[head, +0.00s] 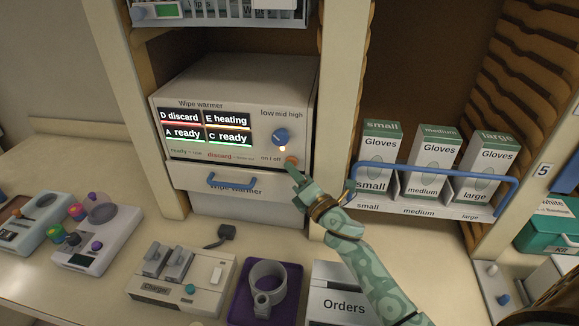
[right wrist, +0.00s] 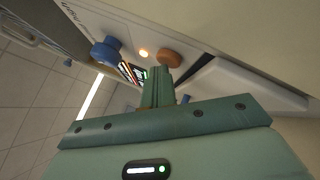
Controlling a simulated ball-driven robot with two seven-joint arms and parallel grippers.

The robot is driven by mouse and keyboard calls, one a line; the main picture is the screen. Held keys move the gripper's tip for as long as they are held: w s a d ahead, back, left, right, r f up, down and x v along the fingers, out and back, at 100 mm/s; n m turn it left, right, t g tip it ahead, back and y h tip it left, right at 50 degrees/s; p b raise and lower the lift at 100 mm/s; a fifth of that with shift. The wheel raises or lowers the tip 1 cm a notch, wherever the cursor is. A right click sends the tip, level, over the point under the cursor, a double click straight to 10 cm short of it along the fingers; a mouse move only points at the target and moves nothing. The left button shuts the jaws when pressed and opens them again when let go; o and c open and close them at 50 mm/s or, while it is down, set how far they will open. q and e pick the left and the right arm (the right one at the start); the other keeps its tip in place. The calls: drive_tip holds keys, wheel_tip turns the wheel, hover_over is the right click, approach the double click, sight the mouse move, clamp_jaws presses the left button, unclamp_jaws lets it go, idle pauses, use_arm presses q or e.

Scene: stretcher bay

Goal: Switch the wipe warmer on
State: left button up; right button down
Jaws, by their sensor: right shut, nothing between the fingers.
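The wipe warmer (head: 235,85) is a pale box in the shelf bay with a drawer (head: 240,192) below it. Its display (head: 204,127) is lit and reads D discard, E heating, A ready, C ready. A blue knob (head: 281,136) sits under "low mid high", with a small glowing lamp (head: 282,149) below it. The orange on/off button (head: 292,160) is at the lower right. My right gripper (head: 294,171) is shut and empty, its tips at the button (right wrist: 170,57); I cannot tell whether they touch. My left gripper is out of view.
Right of the warmer, glove boxes (head: 433,160) stand behind a blue rail (head: 440,172). A charger (head: 180,280), a purple tray (head: 288,303) and an Orders box (head: 342,292) stand on the counter below. A shelf post (head: 333,100) is just right of the warmer.

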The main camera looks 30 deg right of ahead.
drive_tip(key=shift+s, duration=0.15)
drive_tip(key=s+a, duration=0.3)
drive_tip(key=s, duration=0.1)
drive_tip(key=shift+s+a, duration=0.35)
drive_tip(key=shift+s, duration=0.05)
drive_tip(key=shift+p, duration=0.35)
idle(1.0)
